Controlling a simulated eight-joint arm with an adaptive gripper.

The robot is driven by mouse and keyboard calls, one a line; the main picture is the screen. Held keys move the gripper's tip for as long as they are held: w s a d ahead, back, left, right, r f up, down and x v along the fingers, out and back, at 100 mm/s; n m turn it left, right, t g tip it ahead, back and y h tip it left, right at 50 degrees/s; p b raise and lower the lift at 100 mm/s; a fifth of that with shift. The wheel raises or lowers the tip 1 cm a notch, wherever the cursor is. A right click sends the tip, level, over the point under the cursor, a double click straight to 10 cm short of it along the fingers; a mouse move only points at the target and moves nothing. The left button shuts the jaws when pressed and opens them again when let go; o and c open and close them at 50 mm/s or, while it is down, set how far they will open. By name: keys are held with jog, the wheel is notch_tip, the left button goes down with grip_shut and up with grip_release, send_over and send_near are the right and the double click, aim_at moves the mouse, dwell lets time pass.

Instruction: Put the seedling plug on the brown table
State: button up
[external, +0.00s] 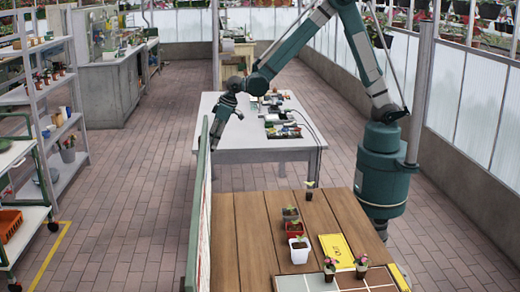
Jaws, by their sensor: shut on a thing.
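The brown table (253,240) is a plank-topped wooden table in the foreground. A small seedling (309,188) with pale green leaves stands near its far edge; I cannot tell if it is a bare plug. My gripper (214,143) is out to the left, pointing down, beyond the brown table and beside the left front corner of the white table (225,143). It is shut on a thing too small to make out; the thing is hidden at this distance.
On the brown table are a dark pot (290,213), a red-brown pot (294,229), a white pot (299,252), a yellow sheet (337,248) and two potted plants (361,265). A tall thin panel (199,215) stands along its left edge. The left planks are bare.

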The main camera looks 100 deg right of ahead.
jog(key=s+a+n+g+y, duration=0.1)
jog(key=s+a+n, duration=0.5)
jog(key=a, duration=0.7)
jog(key=s+a+r+n+g+y, duration=0.1)
jog(key=s+a+n+g+y, duration=0.1)
jog(key=s+a+n, duration=0.4)
jog(key=s+a+n+g+y, duration=0.1)
jog(key=s+a+n+y, duration=0.1)
jog(key=s+a+n, duration=0.5)
jog(key=s+a, duration=0.5)
jog(key=a, duration=0.7)
jog(key=shift+s+a+r+b, duration=0.15)
jog(key=shift+a+b, duration=0.15)
jog(key=shift+b, duration=0.1)
jog(key=shift+f+b, duration=0.6)
jog(key=shift+f, duration=2.55)
jog(key=shift+f+b, duration=0.4)
jog(key=shift+f, duration=1.45)
jog(key=shift+f, duration=0.15)
